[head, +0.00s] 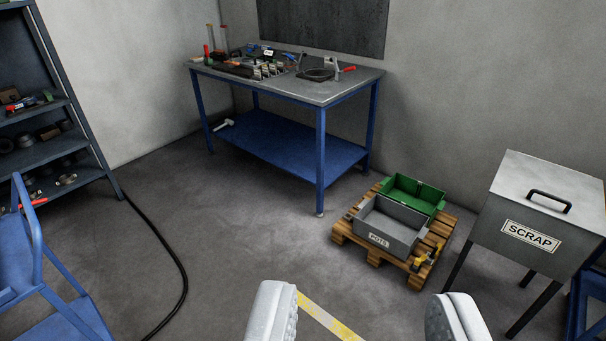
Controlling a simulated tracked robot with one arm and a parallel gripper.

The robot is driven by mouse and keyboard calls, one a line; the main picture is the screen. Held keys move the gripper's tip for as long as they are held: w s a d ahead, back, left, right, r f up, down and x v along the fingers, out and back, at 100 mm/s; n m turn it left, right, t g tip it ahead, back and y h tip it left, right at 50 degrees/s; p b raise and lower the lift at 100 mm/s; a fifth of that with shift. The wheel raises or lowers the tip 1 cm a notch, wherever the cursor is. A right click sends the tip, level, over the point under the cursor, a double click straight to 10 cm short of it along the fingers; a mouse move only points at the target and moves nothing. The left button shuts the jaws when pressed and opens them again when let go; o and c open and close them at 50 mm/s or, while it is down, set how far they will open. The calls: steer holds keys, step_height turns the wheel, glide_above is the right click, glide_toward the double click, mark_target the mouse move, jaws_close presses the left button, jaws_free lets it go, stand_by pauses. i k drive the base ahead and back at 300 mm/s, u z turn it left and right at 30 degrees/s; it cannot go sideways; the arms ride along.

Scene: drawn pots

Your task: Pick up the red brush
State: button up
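No object can be told for certain as the red brush at this distance. A small red-handled object (347,69) lies at the right of the workbench top. An upright red object (207,52) stands at the bench's left end. A thin red object (34,203) shows at the far left, near the blue frame and the lowest shelf. My gripper (363,315) is at the bottom of the view. Its two pale fingers are wide apart with only floor visible between them. It is far from all these red objects.
The blue-legged workbench (345,89) stands at the back. A wooden pallet (374,252) holds a grey bin (392,228) and a green bin (415,194). A scrap box (545,200) stands right. Shelves (45,153) and a blue frame (40,265) stand left. A black cable (172,255) crosses the floor.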

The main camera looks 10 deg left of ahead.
mark_target(206, 48)
steer(key=u, duration=0.25)
steer(key=i, duration=1.65)
steer(key=u, duration=0.35)
steer(key=i, duration=1.6)
steer(key=u, duration=0.25)
steer(key=i, duration=1.9)
